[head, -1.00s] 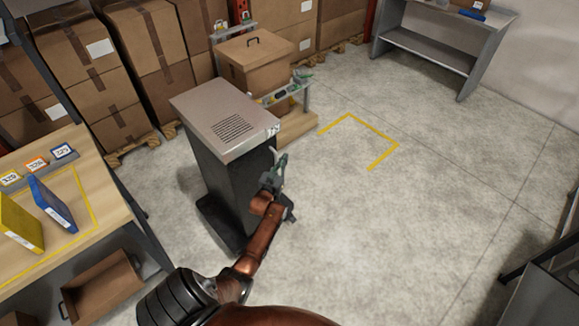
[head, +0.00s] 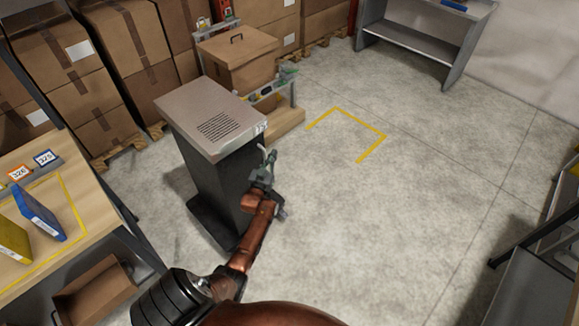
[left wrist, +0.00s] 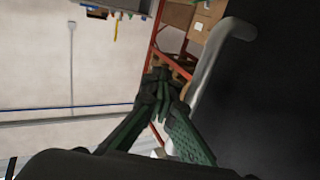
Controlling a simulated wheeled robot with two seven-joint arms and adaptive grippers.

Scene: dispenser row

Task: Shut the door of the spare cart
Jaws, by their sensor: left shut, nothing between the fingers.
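A dark cart (head: 221,178) with a pale grey, slotted top (head: 212,117) and a small label stands upright on the floor left of centre in the head view. My left gripper (head: 265,166) is at its right side, close to the dark face. In the left wrist view, a grey bar handle (left wrist: 214,62) stands out from the dark panel (left wrist: 275,105). The left gripper (left wrist: 160,78) is shut and empty beside this handle; I cannot tell whether it touches. Whether the door is ajar cannot be made out. My right gripper is not in view.
A bench (head: 75,191) with a yellow and a blue binder is at the left. A low cart with a carton (head: 239,58) stands behind the dark cart, before stacked boxes (head: 122,60). A yellow floor marking (head: 372,133) lies to the right on clear floor.

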